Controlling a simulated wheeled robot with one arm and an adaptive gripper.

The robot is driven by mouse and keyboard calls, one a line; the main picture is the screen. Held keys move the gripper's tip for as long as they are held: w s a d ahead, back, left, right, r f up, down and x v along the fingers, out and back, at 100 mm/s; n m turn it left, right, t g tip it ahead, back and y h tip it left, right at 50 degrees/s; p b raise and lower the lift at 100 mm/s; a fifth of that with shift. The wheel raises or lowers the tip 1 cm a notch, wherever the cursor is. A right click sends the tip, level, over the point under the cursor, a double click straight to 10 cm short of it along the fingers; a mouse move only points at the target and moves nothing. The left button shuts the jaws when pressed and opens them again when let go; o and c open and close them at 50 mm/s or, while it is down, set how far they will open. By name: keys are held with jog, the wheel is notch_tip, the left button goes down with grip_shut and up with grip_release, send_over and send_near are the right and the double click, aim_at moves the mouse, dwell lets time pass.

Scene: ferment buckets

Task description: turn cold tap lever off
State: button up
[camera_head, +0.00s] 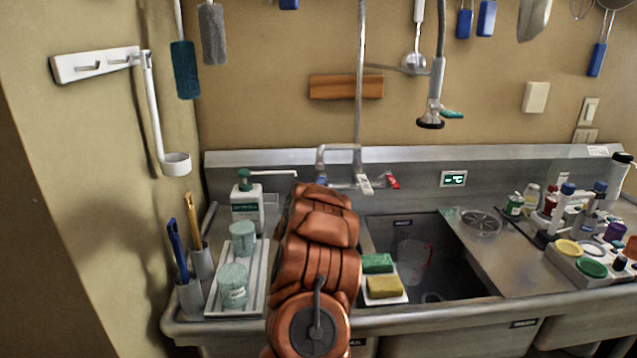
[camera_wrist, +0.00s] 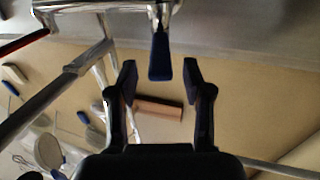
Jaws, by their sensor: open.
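The cold tap lever is blue and shows in the wrist view (camera_wrist: 160,58) at the top middle, pointing toward the wrist. My gripper (camera_wrist: 159,75) is open, with one dark finger on each side of the lever and a visible gap to both. The lever's tip lies between the fingertips in the picture; I cannot tell the exact depth. In the head view, only a small blue bit of the lever (camera_head: 322,181) shows beside the chrome tap (camera_head: 340,150). My copper arm hides my gripper there. The red lever (camera_head: 391,181) is to the right of the tap.
The steel sink (camera_head: 450,255) lies below the tap. A soap bottle (camera_head: 247,208) and a white tray (camera_head: 252,295) with cups stand left of my arm. Sponges (camera_head: 383,287) sit right of it. A spray hose (camera_head: 436,90) hangs right of the tap pipe.

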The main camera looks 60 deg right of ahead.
aim_at(322, 177)
jog(key=shift+p+x, duration=0.8)
jog(key=shift+x, duration=2.1)
grip_shut()
